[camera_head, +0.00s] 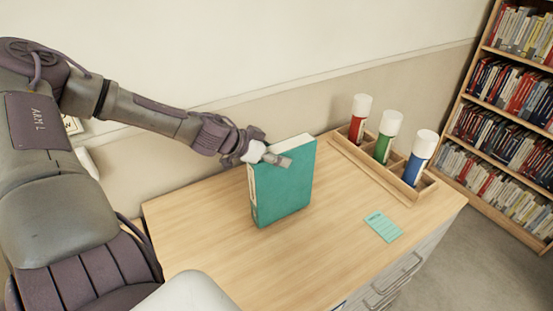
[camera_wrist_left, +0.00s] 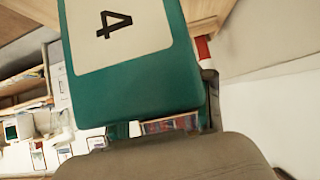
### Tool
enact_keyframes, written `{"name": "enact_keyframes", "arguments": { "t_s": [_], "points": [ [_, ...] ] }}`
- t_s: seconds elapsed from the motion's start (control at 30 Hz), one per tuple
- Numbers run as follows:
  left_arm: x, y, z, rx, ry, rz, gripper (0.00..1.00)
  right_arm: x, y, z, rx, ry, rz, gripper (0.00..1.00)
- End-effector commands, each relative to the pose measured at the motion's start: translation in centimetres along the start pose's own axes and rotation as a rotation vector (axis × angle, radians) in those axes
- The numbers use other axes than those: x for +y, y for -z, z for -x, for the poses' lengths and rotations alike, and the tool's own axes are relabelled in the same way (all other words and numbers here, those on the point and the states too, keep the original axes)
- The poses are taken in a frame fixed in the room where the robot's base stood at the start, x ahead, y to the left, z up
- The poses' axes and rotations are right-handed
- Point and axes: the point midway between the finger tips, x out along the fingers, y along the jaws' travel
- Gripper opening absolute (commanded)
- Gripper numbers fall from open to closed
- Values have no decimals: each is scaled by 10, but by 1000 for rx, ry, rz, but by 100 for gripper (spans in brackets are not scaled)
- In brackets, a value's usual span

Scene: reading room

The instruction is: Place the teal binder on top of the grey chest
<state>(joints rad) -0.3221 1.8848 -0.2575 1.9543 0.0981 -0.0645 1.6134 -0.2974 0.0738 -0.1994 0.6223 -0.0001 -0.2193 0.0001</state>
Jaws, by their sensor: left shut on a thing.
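The teal binder (camera_head: 285,190) is upright over the wooden top of the grey chest (camera_head: 395,278), toward its back middle. My left gripper (camera_head: 272,157) reaches in from the left and is shut on the binder's upper part, near the spine side. The binder's lower edge is at or just above the top; I cannot tell if it touches. In the left wrist view the binder (camera_wrist_left: 150,85) fills the upper middle, its pale label marked "4" showing. My right gripper is not in view.
A wooden rack (camera_head: 361,160) with red (camera_head: 359,118), green (camera_head: 387,138) and blue (camera_head: 419,158) white-capped tubes stands at the right rear of the top. A teal card (camera_head: 383,226) lies in front of it. The front left is clear. A bookcase (camera_head: 505,105) stands beyond.

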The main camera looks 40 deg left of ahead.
Motion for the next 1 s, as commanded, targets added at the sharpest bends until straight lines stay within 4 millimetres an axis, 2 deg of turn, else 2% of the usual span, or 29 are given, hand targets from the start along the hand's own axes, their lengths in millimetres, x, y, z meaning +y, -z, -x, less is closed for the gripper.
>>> {"name": "enact_keyframes", "arguments": {
  "t_s": [0.13, 0.53, 0.57, 0.6, 0.7, 1.0],
  "points": [
    [0, -10, -9, 3, 0, -2, 0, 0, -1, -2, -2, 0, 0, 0],
    [0, -14, -12, 4, 1, -3, 0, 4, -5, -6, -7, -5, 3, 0],
    [0, -15, -12, 1, 0, -1, 55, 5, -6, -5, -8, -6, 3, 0],
    [0, -15, -12, 1, 0, -2, 61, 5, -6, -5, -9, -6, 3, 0],
    [0, -15, -12, 1, 0, -1, 77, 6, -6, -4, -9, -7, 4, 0],
    [0, -14, -11, 1, 0, -2, 77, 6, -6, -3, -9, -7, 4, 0]
  ]
}}
